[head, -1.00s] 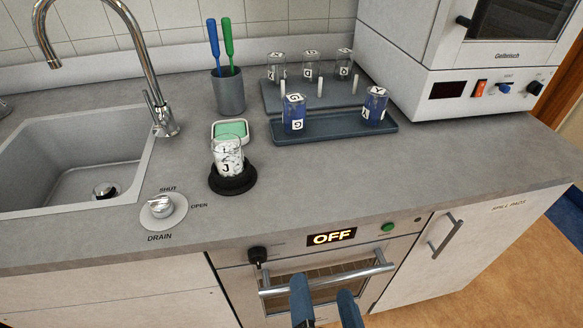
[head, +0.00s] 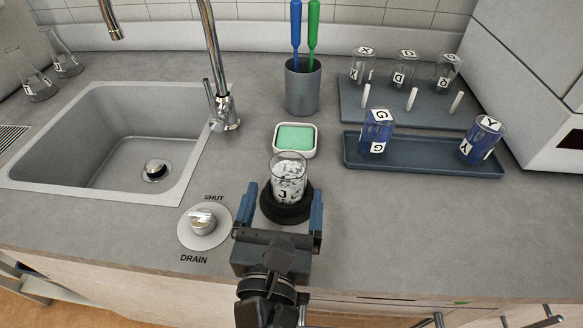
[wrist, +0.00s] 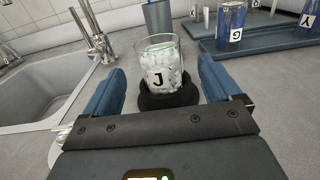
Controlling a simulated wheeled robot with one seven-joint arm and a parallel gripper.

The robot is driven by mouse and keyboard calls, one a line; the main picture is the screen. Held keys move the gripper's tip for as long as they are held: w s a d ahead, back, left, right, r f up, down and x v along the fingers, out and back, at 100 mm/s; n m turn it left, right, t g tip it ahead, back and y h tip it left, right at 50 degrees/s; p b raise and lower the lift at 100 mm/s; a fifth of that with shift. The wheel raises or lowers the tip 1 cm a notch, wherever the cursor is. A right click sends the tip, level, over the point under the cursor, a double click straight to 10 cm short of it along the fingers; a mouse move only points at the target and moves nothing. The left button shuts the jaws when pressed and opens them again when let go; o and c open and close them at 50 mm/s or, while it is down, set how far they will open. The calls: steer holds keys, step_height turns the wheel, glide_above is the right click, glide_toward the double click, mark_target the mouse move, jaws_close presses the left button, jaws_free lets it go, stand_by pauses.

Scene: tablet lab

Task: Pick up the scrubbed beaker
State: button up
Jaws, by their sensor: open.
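A clear glass beaker marked J (head: 289,181), with white foamy-looking contents or coating, stands upright on a round black base (head: 287,208). The same beaker fills the middle of the wrist view (wrist: 159,72), above the black base (wrist: 168,101). My gripper (head: 283,200) is open, with one blue finger on each side of the black base. In the wrist view my fingers (wrist: 160,88) stand apart to the left and right of the beaker, with visible gaps. The beaker is not gripped. Whether it is the scrubbed one cannot be read from a label.
A green sponge in a dish (head: 295,139) and a brush cup (head: 303,87) stand behind. A blue-grey tray (head: 420,162) holds blue beakers G (head: 376,131) and Y (head: 481,140). A peg rack (head: 390,100) holds clear beakers. The sink (head: 120,130) and drain knob (head: 203,224) are left.

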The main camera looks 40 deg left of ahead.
mark_target(290, 163)
steer(key=x, duration=0.7)
steer(key=shift+w+a+f+p, duration=0.15)
steer(key=shift+w+a+p, duration=0.1)
steer(key=shift+p, duration=0.1)
steer(key=c, duration=1.1)
